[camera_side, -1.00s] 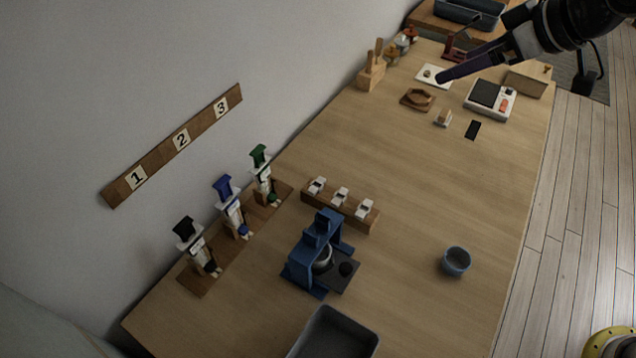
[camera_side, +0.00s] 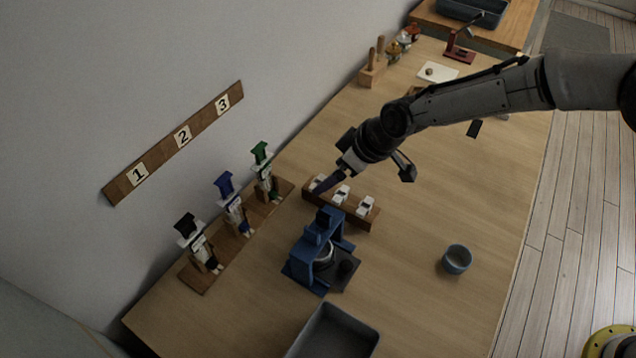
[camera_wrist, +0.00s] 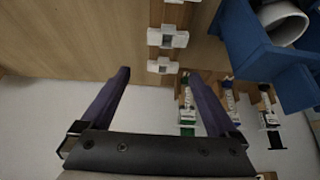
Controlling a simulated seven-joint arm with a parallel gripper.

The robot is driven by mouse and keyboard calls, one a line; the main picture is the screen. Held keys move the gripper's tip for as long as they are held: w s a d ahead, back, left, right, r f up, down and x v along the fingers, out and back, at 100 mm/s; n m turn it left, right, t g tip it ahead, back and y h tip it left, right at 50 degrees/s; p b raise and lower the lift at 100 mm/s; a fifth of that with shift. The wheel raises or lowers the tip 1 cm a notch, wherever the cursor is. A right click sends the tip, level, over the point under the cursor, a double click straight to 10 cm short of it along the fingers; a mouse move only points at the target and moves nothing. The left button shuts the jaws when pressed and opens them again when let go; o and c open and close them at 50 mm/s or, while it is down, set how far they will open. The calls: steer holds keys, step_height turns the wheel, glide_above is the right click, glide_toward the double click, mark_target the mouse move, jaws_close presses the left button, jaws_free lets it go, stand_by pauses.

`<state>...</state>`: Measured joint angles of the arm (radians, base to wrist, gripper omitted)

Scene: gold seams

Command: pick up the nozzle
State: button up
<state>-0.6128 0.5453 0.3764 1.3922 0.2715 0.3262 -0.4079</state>
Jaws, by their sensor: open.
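Three small white pieces, which look like the nozzles, sit in a row on a dark wooden block (camera_side: 350,213): a left one (camera_side: 318,183), a middle one (camera_side: 341,193) and a right one (camera_side: 366,205). I cannot tell which is meant. In the wrist view my gripper (camera_wrist: 158,75) is open, with nothing held. One white piece (camera_wrist: 163,66) shows between the fingertips in the picture, and another (camera_wrist: 168,38) lies beyond it. I cannot tell any contact.
A blue stand (camera_side: 318,250) is close in front of the block. Syringes with black (camera_side: 186,226), blue (camera_side: 224,184) and green (camera_side: 260,152) tops stand in a rack at left. A blue-grey cup (camera_side: 456,260) and a grey tray (camera_side: 335,335) are nearer.

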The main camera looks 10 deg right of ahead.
mark_target(316, 184)
steer(key=shift+a+x, duration=0.1)
steer(key=shift+x, duration=1.45)
steer(key=shift+a+x, duration=0.15)
steer(key=shift+x, duration=1.45)
steer(key=shift+r, duration=0.1)
steer(key=shift+c, duration=0.3)
steer(key=c, duration=1.3)
steer(key=shift+c, duration=0.2)
steer(key=shift+r, duration=0.1)
